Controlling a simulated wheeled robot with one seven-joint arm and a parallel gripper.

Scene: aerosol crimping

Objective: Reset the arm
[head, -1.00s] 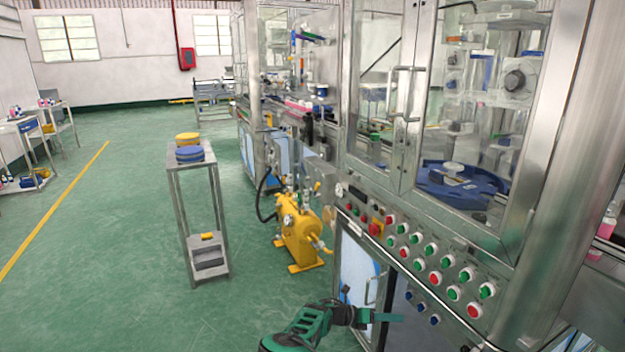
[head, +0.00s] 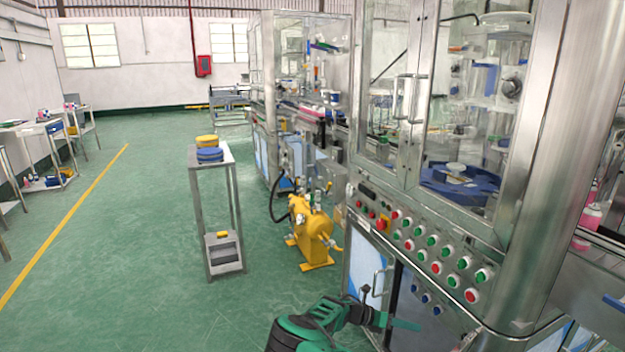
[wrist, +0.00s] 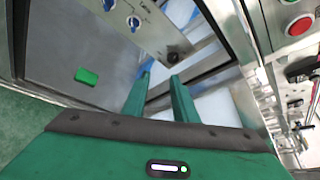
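My arm with its green gripper (head: 398,323) shows at the bottom of the head view, low in front of the steel machine's lower cabinet. In the wrist view my gripper (wrist: 161,80) points at the machine front. Its two green fingers stand apart with a gap between them, and nothing is held there. The crimping machine (head: 400,172) fills the right side of the head view, with glass doors and a blue rotary disc (head: 462,188) inside.
A button panel (head: 425,250) lies above my gripper. A yellow pump (head: 315,232) stands left of the machine. A small steel stand (head: 196,200) holds blue and yellow round items. The green floor at left is clear. Side tables (head: 42,128) stand far left.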

